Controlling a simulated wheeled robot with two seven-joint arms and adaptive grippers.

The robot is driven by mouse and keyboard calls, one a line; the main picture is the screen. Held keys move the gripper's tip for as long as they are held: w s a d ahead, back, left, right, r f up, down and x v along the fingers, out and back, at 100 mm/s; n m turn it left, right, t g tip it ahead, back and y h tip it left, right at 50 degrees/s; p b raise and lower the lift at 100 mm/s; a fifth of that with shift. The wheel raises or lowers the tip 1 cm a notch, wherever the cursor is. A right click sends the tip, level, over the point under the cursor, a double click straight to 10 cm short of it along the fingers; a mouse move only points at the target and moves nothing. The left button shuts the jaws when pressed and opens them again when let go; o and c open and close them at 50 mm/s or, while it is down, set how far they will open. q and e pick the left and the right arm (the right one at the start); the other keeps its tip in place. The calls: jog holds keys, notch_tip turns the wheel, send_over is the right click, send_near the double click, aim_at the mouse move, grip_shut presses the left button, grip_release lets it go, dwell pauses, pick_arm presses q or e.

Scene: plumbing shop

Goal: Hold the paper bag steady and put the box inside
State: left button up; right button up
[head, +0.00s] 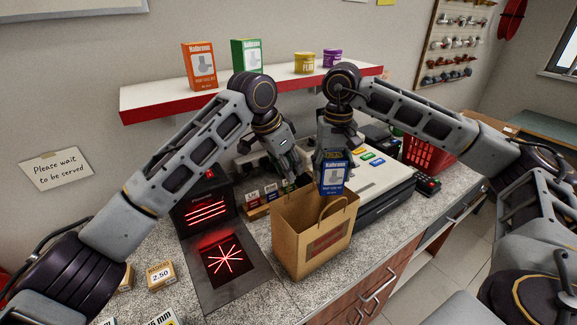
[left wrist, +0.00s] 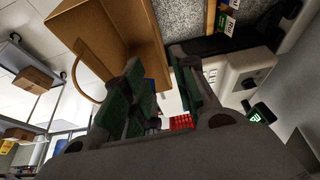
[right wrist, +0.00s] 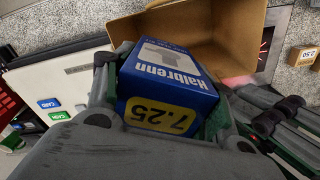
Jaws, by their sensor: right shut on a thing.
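The brown paper bag (head: 300,245) stands upright on the counter with its mouth open and its handles up. The blue Halbrenn box (head: 333,178) is in my right gripper (head: 333,155), just above the bag's mouth at the back right. In the right wrist view the box (right wrist: 170,85) sits between the fingers, its yellow 7.25 label facing the camera, with the bag's opening beyond. My left gripper (head: 298,180) is at the bag's back left rim. In the left wrist view its fingers (left wrist: 160,75) are apart, with the bag's edge reaching between their tips; contact is unclear.
A scanner (head: 225,258) with red light lies left of the bag. The cash register (head: 370,175) stands behind right, with a red basket (head: 428,152) beyond. Small price-marked boxes (head: 160,275) sit at the front left. A shelf (head: 150,107) runs above.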

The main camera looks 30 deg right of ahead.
aim_at(301, 192)
pick_arm(q)
jog(key=shift+f, duration=0.1)
dwell(0.3)
jog(key=shift+x, duration=5.9)
jog(key=shift+d, duration=0.1)
jog(key=shift+c, duration=0.2)
grip_shut()
